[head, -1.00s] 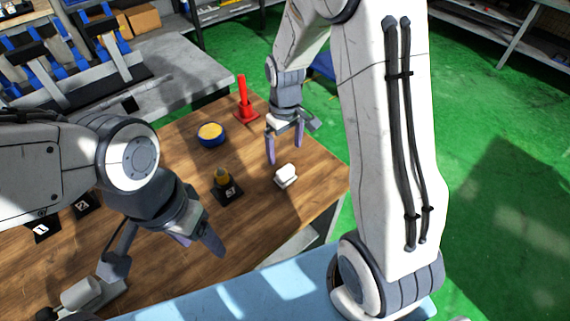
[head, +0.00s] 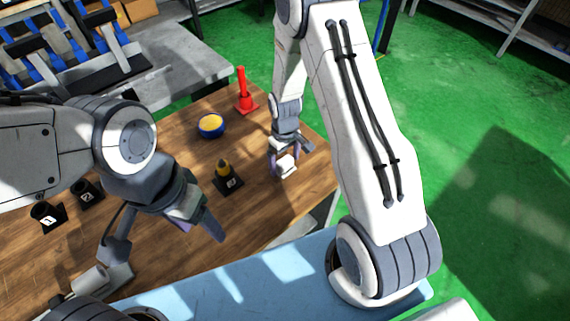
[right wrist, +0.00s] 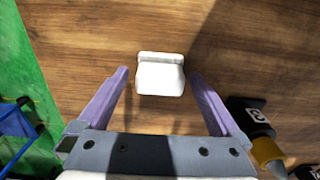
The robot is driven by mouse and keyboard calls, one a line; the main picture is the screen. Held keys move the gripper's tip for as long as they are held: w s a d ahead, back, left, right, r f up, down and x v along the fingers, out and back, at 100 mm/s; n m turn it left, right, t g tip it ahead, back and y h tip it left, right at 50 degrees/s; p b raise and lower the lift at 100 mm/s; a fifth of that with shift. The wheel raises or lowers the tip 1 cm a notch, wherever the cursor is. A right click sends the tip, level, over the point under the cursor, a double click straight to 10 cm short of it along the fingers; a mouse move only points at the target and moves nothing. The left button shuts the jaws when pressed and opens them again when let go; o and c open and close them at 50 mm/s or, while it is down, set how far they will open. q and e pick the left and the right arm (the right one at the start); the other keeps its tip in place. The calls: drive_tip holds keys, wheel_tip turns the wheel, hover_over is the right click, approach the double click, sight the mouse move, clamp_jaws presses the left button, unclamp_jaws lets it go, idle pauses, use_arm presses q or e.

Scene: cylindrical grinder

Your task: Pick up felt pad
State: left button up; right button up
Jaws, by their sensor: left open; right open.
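A small white block-like piece, which I take to be the felt pad (head: 285,166), lies on the wooden table near its right edge. In the right wrist view the white pad (right wrist: 161,74) sits ahead of and between the two purple fingers. My right gripper (right wrist: 158,95) is open, with clear gaps on both sides of the pad. In the head view my right gripper (head: 284,162) is just over the pad and partly hides it. My left gripper (head: 198,228) is open and empty over the table's left part.
A black holder (head: 228,184) marked with a number holds a yellow-and-black piece left of the pad. A blue bowl with yellow contents (head: 211,125) and a red post on a base (head: 244,100) stand further back. Two black holders (head: 48,217) stand at the left.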

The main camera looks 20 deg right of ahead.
sight(288, 160)
drive_tip(key=c, duration=1.4)
drive_tip(key=shift+r, duration=0.5)
drive_tip(key=r, duration=0.1)
drive_tip(key=r+b, duration=0.1)
drive_tip(key=d+r, duration=0.1)
drive_tip(key=shift+s+r+b, duration=0.3)
drive_tip(key=shift+b, duration=0.1)
drive_tip(key=s+d+r, duration=0.2)
drive_tip(key=s+d+r+b, duration=0.1)
drive_tip(key=s+d+r, duration=0.1)
drive_tip(key=d, duration=0.1)
drive_tip(key=s+d+r+b, duration=0.1)
drive_tip(key=s+d+r, duration=0.1)
drive_tip(key=s+d, duration=0.1)
drive_tip(key=shift+r, duration=0.25)
